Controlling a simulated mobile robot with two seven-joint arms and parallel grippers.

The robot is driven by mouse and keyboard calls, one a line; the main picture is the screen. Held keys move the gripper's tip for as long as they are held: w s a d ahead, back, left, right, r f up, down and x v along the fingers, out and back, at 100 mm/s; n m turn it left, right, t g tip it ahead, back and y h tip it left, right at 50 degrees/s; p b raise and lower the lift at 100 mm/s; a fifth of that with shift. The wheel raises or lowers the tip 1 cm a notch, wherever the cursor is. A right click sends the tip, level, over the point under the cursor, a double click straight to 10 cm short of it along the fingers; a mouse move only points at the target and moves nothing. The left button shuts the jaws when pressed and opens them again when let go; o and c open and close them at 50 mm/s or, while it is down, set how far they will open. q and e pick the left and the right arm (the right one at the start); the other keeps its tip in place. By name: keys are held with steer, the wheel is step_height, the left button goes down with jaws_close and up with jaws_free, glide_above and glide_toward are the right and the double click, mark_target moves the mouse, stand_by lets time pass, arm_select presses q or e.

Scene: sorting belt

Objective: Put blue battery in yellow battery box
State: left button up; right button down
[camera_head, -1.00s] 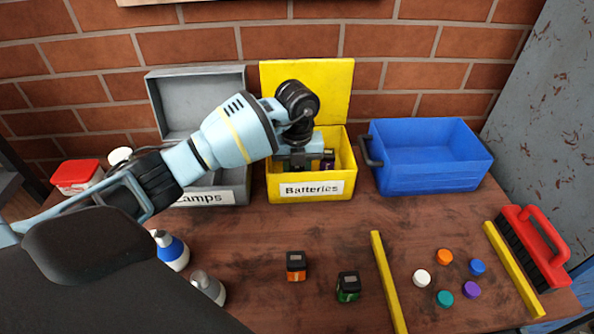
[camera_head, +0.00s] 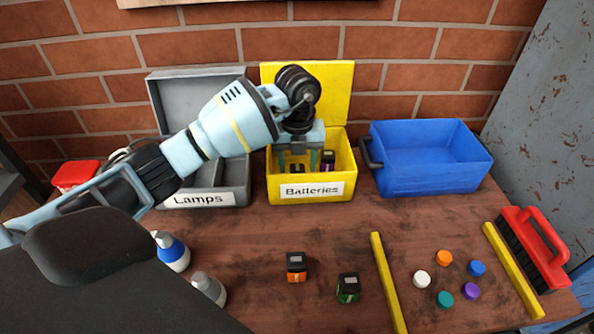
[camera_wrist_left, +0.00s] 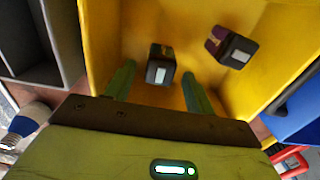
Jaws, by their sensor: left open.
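The yellow battery box (camera_head: 275,188), labelled "Batteries", stands open against the back wall, and its inside fills much of the left wrist view (camera_wrist_left: 95,28). My left gripper (camera_head: 299,160) is open over the box and points down into it. In the left wrist view, a dark battery (camera_wrist_left: 160,64) lies on the box floor between the spread fingers, clear of both. A second battery with a purple side (camera_wrist_left: 231,47) lies to its right. The colour of the first battery's sides is hard to tell, so I cannot confirm it is the blue one.
An orange battery (camera_head: 296,266) and a green battery (camera_head: 348,287) stand on the table in front. The grey lamps box (camera_head: 236,192) is left of the yellow box, a blue crate (camera_head: 430,184) right.

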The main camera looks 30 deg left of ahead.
mark_target(297, 168)
arm_select(q)
step_height(297, 168, up, 8)
steer(key=shift+f, duration=0.25)
steer(key=shift+r, duration=0.5)
stand_by(0.6)
